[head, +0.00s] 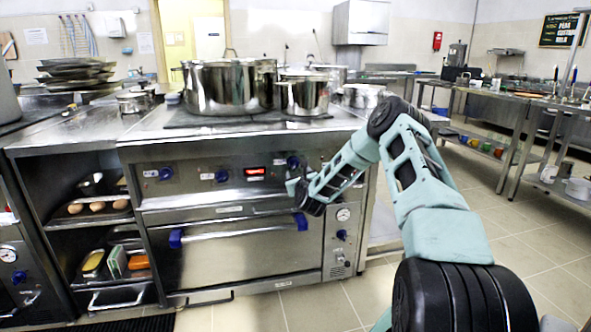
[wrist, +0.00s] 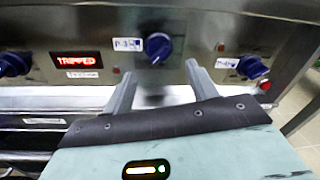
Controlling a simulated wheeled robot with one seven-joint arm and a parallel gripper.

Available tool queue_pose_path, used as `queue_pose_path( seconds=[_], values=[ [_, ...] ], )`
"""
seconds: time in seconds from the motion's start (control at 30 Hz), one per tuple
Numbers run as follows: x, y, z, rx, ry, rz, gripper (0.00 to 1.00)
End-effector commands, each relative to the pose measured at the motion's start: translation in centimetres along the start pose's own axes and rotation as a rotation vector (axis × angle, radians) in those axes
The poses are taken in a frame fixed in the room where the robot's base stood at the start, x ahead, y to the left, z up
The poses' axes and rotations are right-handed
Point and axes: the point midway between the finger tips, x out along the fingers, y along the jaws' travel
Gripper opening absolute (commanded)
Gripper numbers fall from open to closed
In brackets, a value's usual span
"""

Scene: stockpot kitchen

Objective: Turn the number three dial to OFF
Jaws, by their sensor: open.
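The stove's front panel carries a row of blue dials. My gripper (head: 297,188) is open and empty in front of the panel. In the wrist view its two fingertips (wrist: 163,72) point at the panel, one to each side of and just below this dial, with no clear contact.
Other dials sit left (head: 221,176) and right (wrist: 252,67) of it. The red display (wrist: 78,60) reads TRIPPED. Below is the oven door with a long handle (head: 238,234). Pots (head: 230,88) stand on the stovetop. The tiled floor in front is clear.

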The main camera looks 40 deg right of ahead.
Motion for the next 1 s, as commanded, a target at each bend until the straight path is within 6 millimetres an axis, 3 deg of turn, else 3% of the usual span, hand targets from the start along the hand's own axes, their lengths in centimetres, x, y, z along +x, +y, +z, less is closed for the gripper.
queue_pose_path(
  seconds=[0.2, 0.4, 0.83, 1.0],
  values=[
    [4.1, 0.1, -0.1, -0.001, -0.002, 0.000, 0.58],
    [6.2, 0.1, 0.0, 0.000, -0.001, 0.001, 0.58],
    [7.0, 0.1, 0.0, 0.000, 0.001, 0.001, 0.58],
    [7.0, 0.1, 0.0, 0.000, 0.000, 0.001, 0.14]
  ],
)
